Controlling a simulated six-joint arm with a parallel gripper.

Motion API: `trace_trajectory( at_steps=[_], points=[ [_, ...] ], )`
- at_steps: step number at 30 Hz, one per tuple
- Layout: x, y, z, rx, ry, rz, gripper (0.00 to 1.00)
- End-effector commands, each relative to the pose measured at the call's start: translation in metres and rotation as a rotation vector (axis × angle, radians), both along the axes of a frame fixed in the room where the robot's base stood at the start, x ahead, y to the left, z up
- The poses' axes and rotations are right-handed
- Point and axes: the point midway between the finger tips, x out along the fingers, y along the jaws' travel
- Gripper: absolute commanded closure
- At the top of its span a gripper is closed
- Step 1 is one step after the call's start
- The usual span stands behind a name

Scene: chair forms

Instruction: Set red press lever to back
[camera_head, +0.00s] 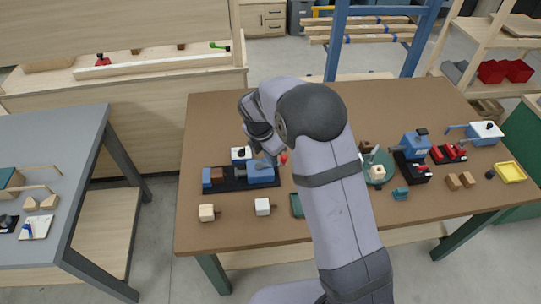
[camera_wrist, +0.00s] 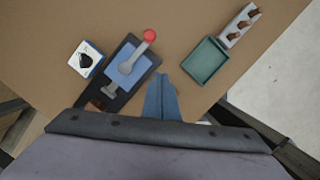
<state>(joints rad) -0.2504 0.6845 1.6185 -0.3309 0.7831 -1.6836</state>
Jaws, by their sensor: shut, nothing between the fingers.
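The press is a blue block on a black base (camera_head: 234,182), standing on the brown table left of my arm. Its grey lever ends in a red knob (camera_head: 283,158), partly close behind my arm in the head view. In the wrist view the blue press body (camera_wrist: 128,68) lies left of centre, and the grey lever slants across it up to the red knob (camera_wrist: 150,36). My gripper (camera_wrist: 158,77) shows as blue fingers together, empty, to the right of the press body and below the knob in the picture. I see no contact with the lever.
A white box with a black knob (camera_wrist: 86,59) stands beside the press. A green tray (camera_wrist: 205,60) lies to the right in the wrist view. A white block (camera_head: 262,207) and a wooden block (camera_head: 207,213) sit near the table's front edge. The table's back is clear.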

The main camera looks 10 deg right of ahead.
Motion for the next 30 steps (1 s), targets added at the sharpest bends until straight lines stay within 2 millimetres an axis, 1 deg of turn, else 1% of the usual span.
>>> trace_trajectory(
  at_steps=[6, 11, 27, 30],
  points=[
    [-0.005, 0.005, 0.026, 0.001, -0.003, 0.003, 1.0],
    [-0.007, 0.006, 0.035, 0.0, -0.001, 0.001, 1.0],
    [-0.008, 0.006, 0.038, 0.001, 0.001, 0.001, 1.0],
    [-0.008, 0.006, 0.038, 0.004, -0.005, -0.026, 1.0]
  ],
)
